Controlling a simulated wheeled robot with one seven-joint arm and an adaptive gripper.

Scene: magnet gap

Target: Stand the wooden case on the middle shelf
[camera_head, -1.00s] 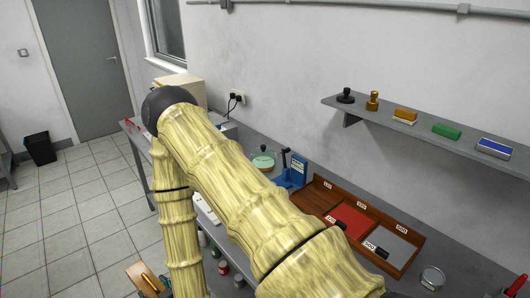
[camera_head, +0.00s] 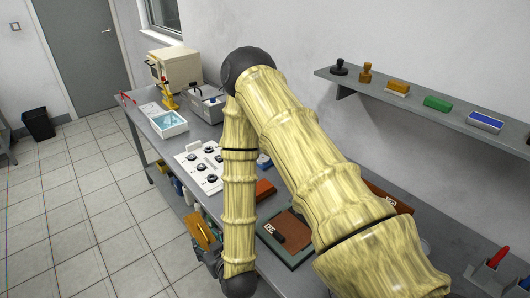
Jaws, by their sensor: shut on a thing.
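The wooden case (camera_head: 199,231) is an orange-brown tilted block at the lower middle of the head view, beside the front edge of the grey bench. My gripper (camera_head: 208,246) is dark and small here, and it is shut on the case. My arm hides part of the bench behind it. Below the bench top, a lower shelf (camera_head: 166,186) shows in part, with several small items on it. Which level is the middle shelf I cannot tell. I cannot see whether the case touches any shelf.
The bench carries a white board with black knobs (camera_head: 204,165), a tray with blue contents (camera_head: 168,124), a beige box (camera_head: 175,68) and a green-edged tray (camera_head: 290,238). A wall shelf (camera_head: 440,118) with several blocks is at upper right.

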